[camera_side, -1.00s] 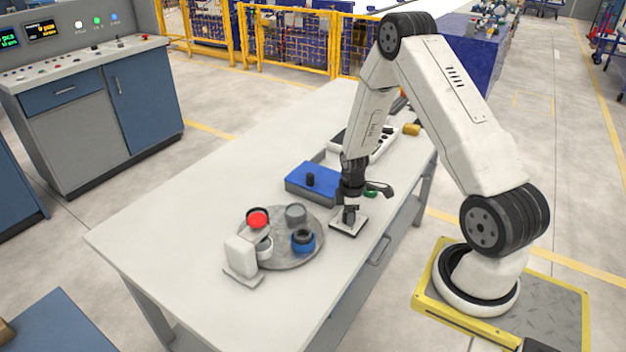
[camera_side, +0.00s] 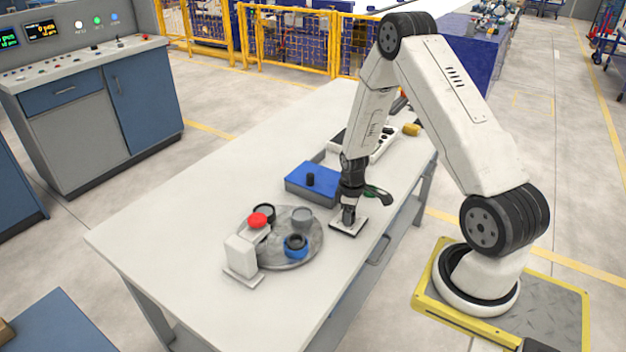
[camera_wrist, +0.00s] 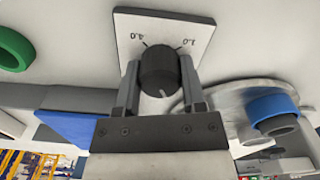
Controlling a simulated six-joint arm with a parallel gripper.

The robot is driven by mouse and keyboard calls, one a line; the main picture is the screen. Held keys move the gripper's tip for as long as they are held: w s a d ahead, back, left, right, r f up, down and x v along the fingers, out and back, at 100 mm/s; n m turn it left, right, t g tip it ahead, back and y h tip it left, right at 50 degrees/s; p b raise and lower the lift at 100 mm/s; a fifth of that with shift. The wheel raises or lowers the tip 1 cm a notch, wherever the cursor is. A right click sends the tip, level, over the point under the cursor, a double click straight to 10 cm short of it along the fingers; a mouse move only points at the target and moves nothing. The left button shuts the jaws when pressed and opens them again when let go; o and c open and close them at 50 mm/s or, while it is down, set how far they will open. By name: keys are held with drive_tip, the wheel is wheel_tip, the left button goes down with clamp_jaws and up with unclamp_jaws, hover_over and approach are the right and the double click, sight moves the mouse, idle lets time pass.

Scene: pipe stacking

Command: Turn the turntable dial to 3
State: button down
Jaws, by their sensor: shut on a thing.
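The dial is a black knob (camera_wrist: 158,68) on a small square white plate (camera_wrist: 185,25). In the wrist view the labels "4.0" and "1.0" show, and the knob's white pointer faces the lower edge, away from those two labels. Labels on the gripper side are hidden. My gripper (camera_wrist: 159,80) is shut on the knob, one finger at each side. In the side view my gripper (camera_side: 348,216) stands over the dial plate (camera_side: 350,230) near the table edge.
A white device (camera_side: 241,256) with a red top part (camera_side: 257,220) stands at the turntable's left edge. A blue box (camera_side: 308,186) with a black knob is behind. The table's left part is clear.

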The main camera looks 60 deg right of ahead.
drive_tip(key=m, duration=1.4)
idle(0.4)
drive_tip(key=shift+c, duration=0.9)
unclamp_jaws()
drive_tip(key=shift+r, duration=0.1)
drive_tip(key=shift+r, duration=3.8)
